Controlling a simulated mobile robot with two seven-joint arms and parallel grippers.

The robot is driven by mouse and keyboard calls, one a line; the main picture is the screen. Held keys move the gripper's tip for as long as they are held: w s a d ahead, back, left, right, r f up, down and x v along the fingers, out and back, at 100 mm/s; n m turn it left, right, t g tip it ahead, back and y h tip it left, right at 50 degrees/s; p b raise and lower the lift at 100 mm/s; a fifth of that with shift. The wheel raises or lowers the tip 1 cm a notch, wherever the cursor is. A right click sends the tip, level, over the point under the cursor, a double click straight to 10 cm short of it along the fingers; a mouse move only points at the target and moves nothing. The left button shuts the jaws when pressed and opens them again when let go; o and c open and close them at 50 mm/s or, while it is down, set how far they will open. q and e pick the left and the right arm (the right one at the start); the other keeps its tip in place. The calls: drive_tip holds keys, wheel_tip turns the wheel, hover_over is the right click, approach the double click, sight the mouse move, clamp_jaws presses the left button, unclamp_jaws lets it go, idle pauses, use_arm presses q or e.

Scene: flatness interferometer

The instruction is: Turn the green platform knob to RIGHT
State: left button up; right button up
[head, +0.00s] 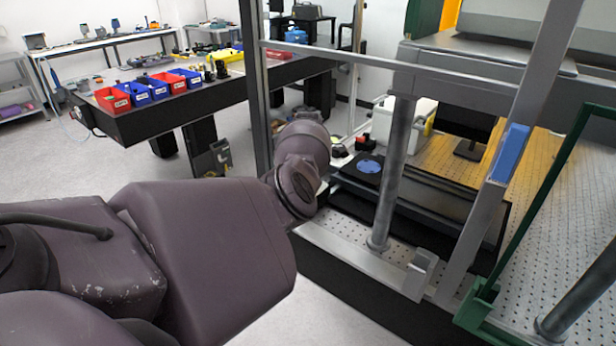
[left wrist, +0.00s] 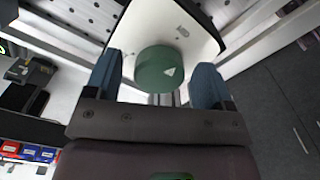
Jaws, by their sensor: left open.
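The green platform knob (left wrist: 160,70) is a round dial with a pale triangle mark on its face, set on a white panel (left wrist: 185,28) in the left wrist view. The triangle sits toward the knob's right side. My left gripper (left wrist: 160,85) is open, with one blue-grey finger on each side of the knob and a gap on both sides. I cannot tell how deep the fingertips reach. In the head view my left arm reaches to the instrument's frame, and the knob and the left gripper are hidden there. My right gripper is not in view.
In the head view a metal post (head: 394,170) and a slanted frame bar (head: 497,185) stand right of my left arm. A black stage with a blue disc (head: 370,166) lies on the perforated table behind. A bench with red and blue bins (head: 152,88) stands at the back left.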

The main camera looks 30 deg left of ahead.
use_arm(q)
drive_tip(key=c, duration=0.9)
drive_tip(key=m, duration=0.4)
drive_tip(key=shift+m, duration=0.3)
drive_tip(key=m, duration=0.5)
drive_tip(key=shift+s, duration=0.1)
drive_tip(key=m, duration=0.4)
drive_tip(key=shift+a, duration=0.1)
drive_tip(key=m, duration=0.3)
drive_tip(key=shift+m, duration=0.3)
drive_tip(key=m, duration=0.6)
drive_tip(key=shift+r+m, duration=0.1)
drive_tip(key=shift+m, duration=0.2)
